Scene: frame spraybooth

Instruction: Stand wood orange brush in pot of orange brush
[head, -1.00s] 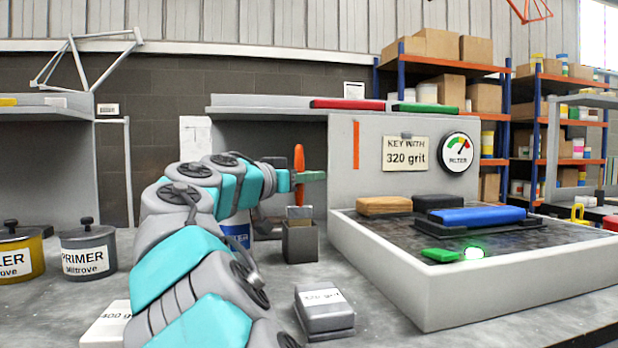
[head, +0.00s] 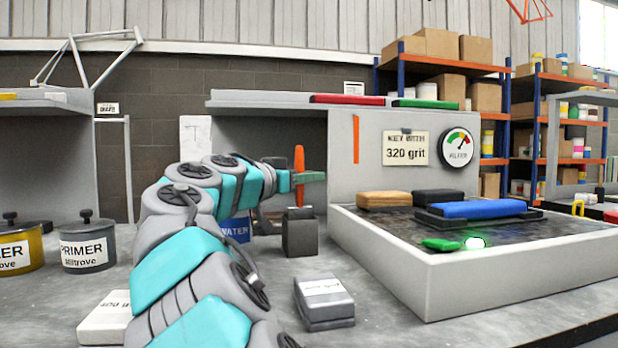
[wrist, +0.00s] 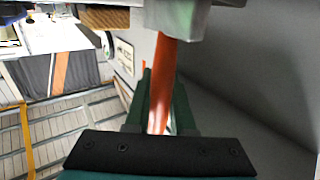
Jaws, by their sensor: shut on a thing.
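My gripper (head: 308,176) is shut on the orange handle of the brush (head: 299,160), which it holds upright at the back of the bench. The brush's wide lower end (head: 300,212) is at the mouth of a small dark grey pot (head: 300,240). I cannot tell how far inside the pot it reaches. In the wrist view the orange handle (wrist: 161,85) runs between my green fingers (wrist: 160,112). A pale grey block-like end is at the top of that view.
A blue WATER container (head: 236,229) stands left of the pot, partly behind my arm. A grey-walled wet tray (head: 430,290) with a blue block is on the right. A labelled grey block (head: 324,302) lies in front of the pot. A PRIMER tin (head: 87,245) stands far left.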

